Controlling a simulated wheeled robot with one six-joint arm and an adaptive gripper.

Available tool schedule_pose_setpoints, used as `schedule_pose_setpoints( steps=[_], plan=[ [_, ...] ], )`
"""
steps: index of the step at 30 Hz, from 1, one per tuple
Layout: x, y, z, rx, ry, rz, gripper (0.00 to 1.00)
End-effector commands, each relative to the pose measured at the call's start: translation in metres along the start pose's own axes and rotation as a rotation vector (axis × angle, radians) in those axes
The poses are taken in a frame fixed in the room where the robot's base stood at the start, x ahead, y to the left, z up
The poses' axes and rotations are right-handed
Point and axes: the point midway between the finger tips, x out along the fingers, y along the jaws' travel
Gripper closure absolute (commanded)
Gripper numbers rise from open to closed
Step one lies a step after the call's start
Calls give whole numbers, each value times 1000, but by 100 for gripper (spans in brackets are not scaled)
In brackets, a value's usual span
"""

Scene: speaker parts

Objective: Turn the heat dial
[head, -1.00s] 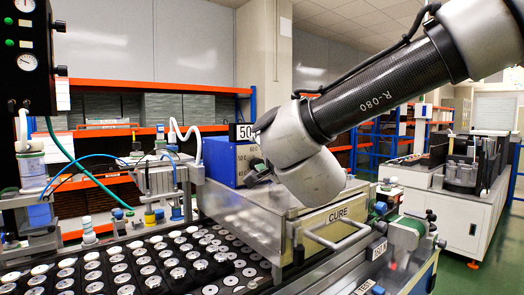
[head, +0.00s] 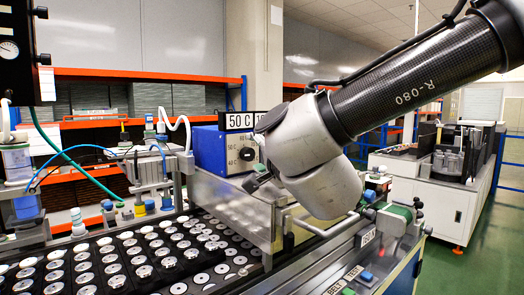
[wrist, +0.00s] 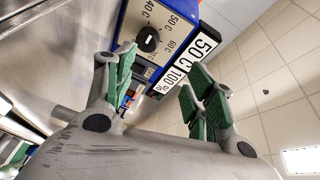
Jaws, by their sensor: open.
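The heat dial is a black round knob (wrist: 148,39) with a small white mark, on the face of a blue box, ringed by temperature labels from 40 C upward. In the head view the dial (head: 247,154) shows on the blue box (head: 207,148), just above my gripper (head: 258,178). In the wrist view my gripper (wrist: 158,76) is open, its green-padded fingers apart and nothing between them. The dial lies beyond the left finger's tips, with no contact visible. A display (wrist: 197,54) on the box reads 50 C and 100 %.
A clear-walled metal housing (head: 225,205) stands below and in front of the box, close under my gripper. A tray of round speaker parts (head: 110,262) fills the lower left. Open air lies above the box.

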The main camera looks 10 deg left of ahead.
Motion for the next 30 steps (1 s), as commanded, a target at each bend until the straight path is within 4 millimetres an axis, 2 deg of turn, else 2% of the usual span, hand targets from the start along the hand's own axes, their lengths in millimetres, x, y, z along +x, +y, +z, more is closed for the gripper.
schedule_pose_setpoints(
  steps=[8,11,12,15,18,23,30],
  plan=[
    [2,2,-2,43,1,19,45],
    [8,11,-11,286,7,113,45],
    [11,13,-13,421,6,157,45],
    [14,10,-11,728,-4,234,45],
    [18,5,-6,903,-17,271,45],
    [37,9,-2,935,-20,281,45],
    [76,18,4,931,-20,279,45]
  ],
)
